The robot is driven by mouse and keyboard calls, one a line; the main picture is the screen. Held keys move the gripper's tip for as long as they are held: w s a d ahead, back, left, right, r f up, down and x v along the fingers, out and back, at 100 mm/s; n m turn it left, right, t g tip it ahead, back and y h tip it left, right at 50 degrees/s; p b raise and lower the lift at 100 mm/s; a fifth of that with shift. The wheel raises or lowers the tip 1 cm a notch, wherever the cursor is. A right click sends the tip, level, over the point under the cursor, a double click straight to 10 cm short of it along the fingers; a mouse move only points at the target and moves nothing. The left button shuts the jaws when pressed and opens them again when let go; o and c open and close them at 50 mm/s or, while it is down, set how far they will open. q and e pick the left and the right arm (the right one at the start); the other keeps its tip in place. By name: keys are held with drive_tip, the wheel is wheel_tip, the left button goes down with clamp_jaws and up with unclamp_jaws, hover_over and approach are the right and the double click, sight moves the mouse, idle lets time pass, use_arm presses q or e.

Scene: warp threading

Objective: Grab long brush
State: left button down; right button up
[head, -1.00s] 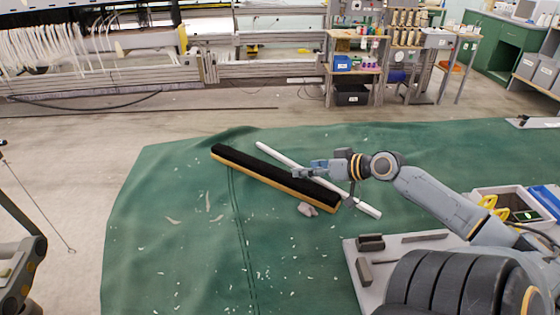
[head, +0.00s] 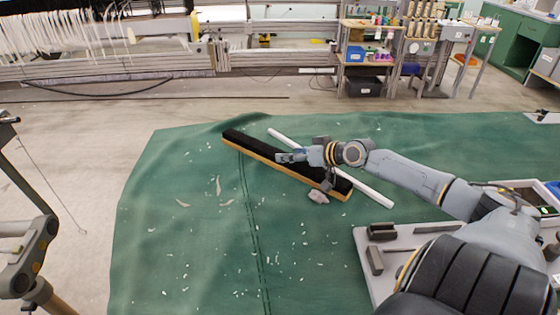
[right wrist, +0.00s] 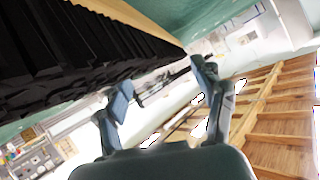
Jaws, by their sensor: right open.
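The long brush (head: 240,141), with black bristles and a wooden edge, lies diagonally on the green cloth in the head view. My right gripper (head: 280,156) is over the middle of the brush, and its wrist hides part of it. In the right wrist view the brush (right wrist: 75,50) fills the upper left, bristles large and near. The right gripper's fingers (right wrist: 162,85) are apart there, with no brush clearly between them. Contact cannot be told. Only links of my left arm show at the left edge of the head view.
A white pole (head: 374,190) lies beside the brush on its far side. White scraps dot the green cloth (head: 180,240), which is mostly clear. A shelf cart (head: 365,72) and loom frames stand behind.

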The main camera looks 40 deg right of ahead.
drive_tip(key=shift+x, duration=1.35)
clamp_jaws()
drive_tip(key=shift+r, duration=0.1)
